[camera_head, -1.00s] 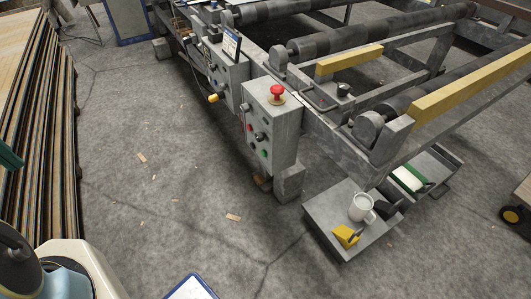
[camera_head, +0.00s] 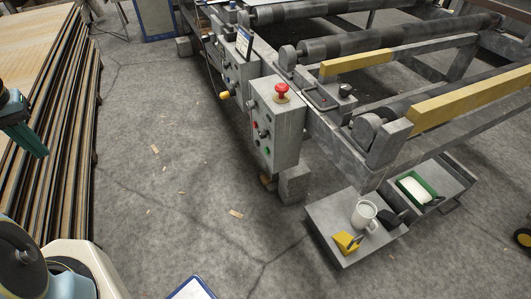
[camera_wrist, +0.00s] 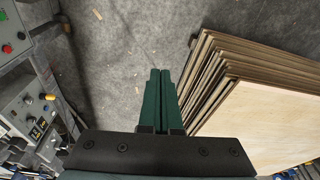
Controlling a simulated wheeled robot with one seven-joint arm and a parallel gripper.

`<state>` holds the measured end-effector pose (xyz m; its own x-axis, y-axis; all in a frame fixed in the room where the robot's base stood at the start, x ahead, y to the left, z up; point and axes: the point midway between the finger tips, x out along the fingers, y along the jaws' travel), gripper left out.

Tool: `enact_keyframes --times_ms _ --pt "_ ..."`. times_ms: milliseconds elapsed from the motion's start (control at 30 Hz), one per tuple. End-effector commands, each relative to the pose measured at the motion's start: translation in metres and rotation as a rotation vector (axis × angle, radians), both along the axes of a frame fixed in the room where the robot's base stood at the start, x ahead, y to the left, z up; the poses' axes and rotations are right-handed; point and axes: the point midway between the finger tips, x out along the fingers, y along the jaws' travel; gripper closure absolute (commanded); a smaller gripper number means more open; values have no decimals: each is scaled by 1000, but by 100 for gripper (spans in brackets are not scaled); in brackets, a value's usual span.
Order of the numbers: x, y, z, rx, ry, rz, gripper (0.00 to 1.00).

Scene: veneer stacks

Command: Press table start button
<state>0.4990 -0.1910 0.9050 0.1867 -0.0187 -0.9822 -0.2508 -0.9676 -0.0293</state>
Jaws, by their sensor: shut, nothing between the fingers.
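A grey control box (camera_head: 279,136) stands by the roller table's near leg. A red mushroom button (camera_head: 282,90) is on its top. Its left-hand face carries small knobs and buttons, with a green button (camera_head: 267,151) low down. I cannot read which one is table start. In the wrist view a control box with a red button (camera_wrist: 7,49) is partly cut off at the left edge. My gripper (camera_head: 41,152) is at the far left, well apart from the box, in front of the board stack. Its green fingers (camera_wrist: 160,72) are together and empty.
A tall stack of veneer boards (camera_head: 64,110) fills the left. A second control panel (camera_head: 238,70) with a small screen stands behind the box. The floor between is clear apart from wood chips.

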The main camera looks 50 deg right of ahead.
Motion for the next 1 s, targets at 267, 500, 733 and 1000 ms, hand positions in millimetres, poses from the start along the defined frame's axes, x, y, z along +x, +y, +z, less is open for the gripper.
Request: enact_keyframes --times_ms 267,500,733,1000 --pt "38 -50 -52 -7 -53 -198 100" --pt "66 -134 -123 -76 -121 -450 100" --pt "61 -219 -191 -193 -170 -661 100" --pt "22 -315 -265 -382 -205 -862 100"
